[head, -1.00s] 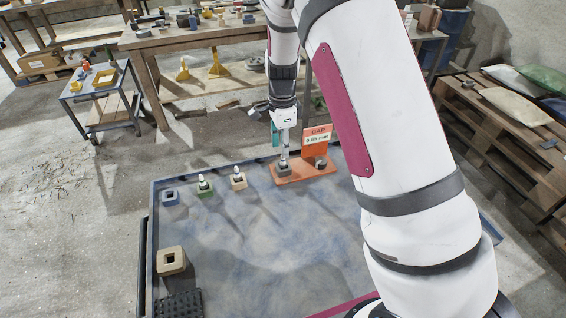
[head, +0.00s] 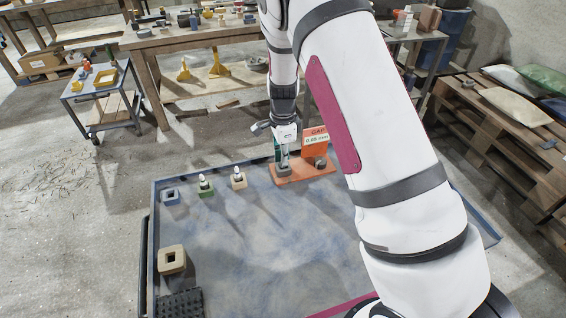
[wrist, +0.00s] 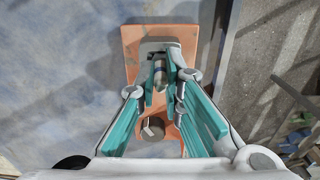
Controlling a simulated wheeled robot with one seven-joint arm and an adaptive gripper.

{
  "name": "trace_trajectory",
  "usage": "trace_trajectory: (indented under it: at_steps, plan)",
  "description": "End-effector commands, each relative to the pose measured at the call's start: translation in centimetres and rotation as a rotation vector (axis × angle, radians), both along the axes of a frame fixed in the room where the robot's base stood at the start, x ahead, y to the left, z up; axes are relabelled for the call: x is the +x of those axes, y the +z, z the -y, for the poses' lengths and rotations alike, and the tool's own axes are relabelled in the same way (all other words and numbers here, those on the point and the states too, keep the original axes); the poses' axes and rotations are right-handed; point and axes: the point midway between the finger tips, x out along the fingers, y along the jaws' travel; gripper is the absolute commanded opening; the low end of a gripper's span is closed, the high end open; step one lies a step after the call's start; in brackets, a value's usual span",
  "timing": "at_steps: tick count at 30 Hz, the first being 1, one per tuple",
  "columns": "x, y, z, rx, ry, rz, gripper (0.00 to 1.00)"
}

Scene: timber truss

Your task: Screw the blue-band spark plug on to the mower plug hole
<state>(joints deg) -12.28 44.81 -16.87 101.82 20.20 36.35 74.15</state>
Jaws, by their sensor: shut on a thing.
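My gripper (head: 284,158) points down over the grey block at one end of the orange gap stand (head: 301,177). In the wrist view its teal fingers (wrist: 160,82) are closed around a slim metallic spark plug (wrist: 160,70), whose lower end is at the grey block (wrist: 158,47). I cannot make out a blue band on it, nor whether it is seated. The blue holder (head: 170,197) on the tray is empty. A tan block (head: 172,261) with a dark square hole stands at the tray's left; I cannot tell whether it is the mower plug hole.
White-topped plugs stand in the green holder (head: 205,190) and the cream holder (head: 238,182). The stand carries an upright orange gap sign (head: 316,139) and a round grey knob (wrist: 152,128). A black ribbed pad (head: 180,303) lies front left. The tray's middle is clear.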

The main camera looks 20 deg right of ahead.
Motion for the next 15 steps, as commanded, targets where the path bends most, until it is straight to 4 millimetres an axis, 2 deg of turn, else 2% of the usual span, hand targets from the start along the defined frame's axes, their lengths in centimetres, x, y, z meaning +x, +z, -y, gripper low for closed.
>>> trace_trajectory:
  at_steps: [8,15]
  plan:
    - [0.1,0.4,0.0,0.000,0.000,0.001,0.00]
    - [0.1,2.7,-0.1,0.001,0.002,0.004,0.00]
